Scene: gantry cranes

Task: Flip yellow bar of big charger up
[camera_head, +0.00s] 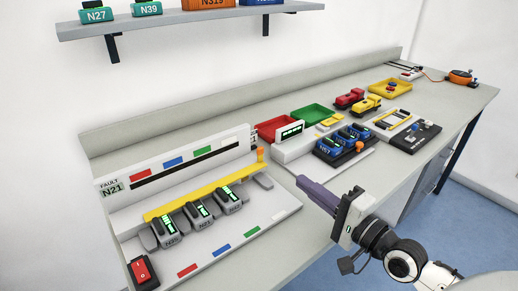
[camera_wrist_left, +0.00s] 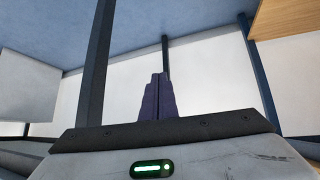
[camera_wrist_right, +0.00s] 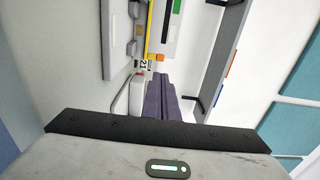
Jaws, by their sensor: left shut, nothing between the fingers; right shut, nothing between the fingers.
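The big charger (camera_head: 230,225) is the light grey unit at the left of the bench. Its yellow bar (camera_head: 200,190) lies lengthwise just behind several grey batteries (camera_head: 200,215) with green lights. An orange knob (camera_head: 260,155) stands near the bar's right end. The bar also shows at the top of the right wrist view (camera_wrist_right: 150,28). My right gripper (camera_head: 300,181) is shut and empty, its purple fingers to the right of the charger, apart from the bar. My left gripper (camera_wrist_left: 158,78) is shut and empty; it is outside the head view.
A red switch (camera_head: 143,271) sits at the charger's front left corner. A smaller charger with blue batteries (camera_head: 343,140) stands to the right. Behind it are a red tray (camera_head: 278,128) and a green tray (camera_head: 312,115). A shelf (camera_head: 190,18) with labelled batteries hangs above.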

